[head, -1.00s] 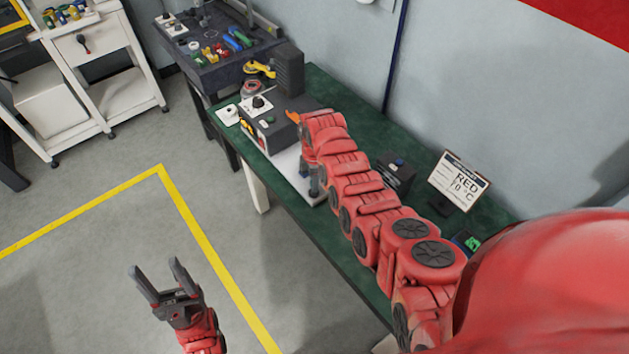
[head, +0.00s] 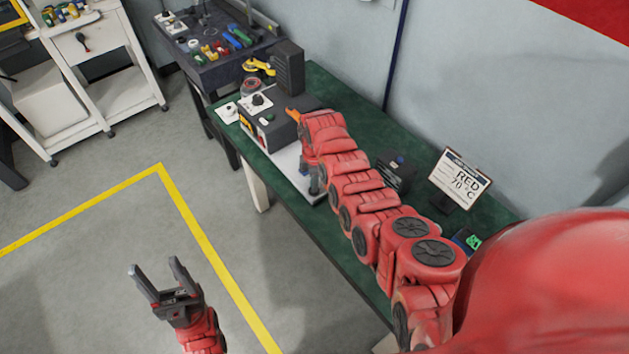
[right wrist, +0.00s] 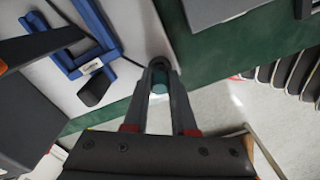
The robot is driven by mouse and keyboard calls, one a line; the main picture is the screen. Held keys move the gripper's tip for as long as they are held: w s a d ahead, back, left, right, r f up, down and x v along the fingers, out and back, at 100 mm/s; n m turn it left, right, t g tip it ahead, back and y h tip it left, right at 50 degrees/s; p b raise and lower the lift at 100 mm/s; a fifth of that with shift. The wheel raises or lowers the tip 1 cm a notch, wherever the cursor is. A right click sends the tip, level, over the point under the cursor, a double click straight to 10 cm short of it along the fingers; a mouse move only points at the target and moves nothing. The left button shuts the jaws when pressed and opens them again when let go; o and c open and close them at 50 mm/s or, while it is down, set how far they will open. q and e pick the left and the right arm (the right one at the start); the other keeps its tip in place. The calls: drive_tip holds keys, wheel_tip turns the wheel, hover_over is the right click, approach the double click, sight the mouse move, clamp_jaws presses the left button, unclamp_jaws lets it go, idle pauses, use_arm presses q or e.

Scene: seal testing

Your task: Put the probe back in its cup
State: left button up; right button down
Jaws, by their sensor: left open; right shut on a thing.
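My right gripper reaches over the green bench to the white base plate (head: 288,157) of the grey machine. In the head view its fingers are mostly hidden under my red arm. In the right wrist view the right gripper (right wrist: 160,80) is shut, its fingertips close around a small dark round-ended piece (right wrist: 159,64), which looks like the probe. Most of it is hidden between the fingers. I cannot make out the cup for certain in either view. My left gripper (head: 165,279) is open and empty, over the floor at the lower left.
A blue frame (right wrist: 83,47) with a black knob stands on the white plate, left of my right fingers. The grey control box (head: 265,122) is close by. Floor around my left gripper is clear.

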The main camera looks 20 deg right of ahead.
drive_tip(key=c, duration=0.6)
unclamp_jaws()
drive_tip(key=shift+c, duration=0.2)
drive_tip(key=shift+r, duration=0.1)
wheel_tip(320, 180, up, 6)
drive_tip(key=p, duration=0.4)
drive_tip(key=shift+f, duration=0.25)
drive_tip(key=shift+r+p, duration=0.7)
drive_tip(key=shift+r, duration=0.55)
drive_tip(key=shift+s+f, duration=0.1)
drive_tip(key=shift+f, duration=0.05)
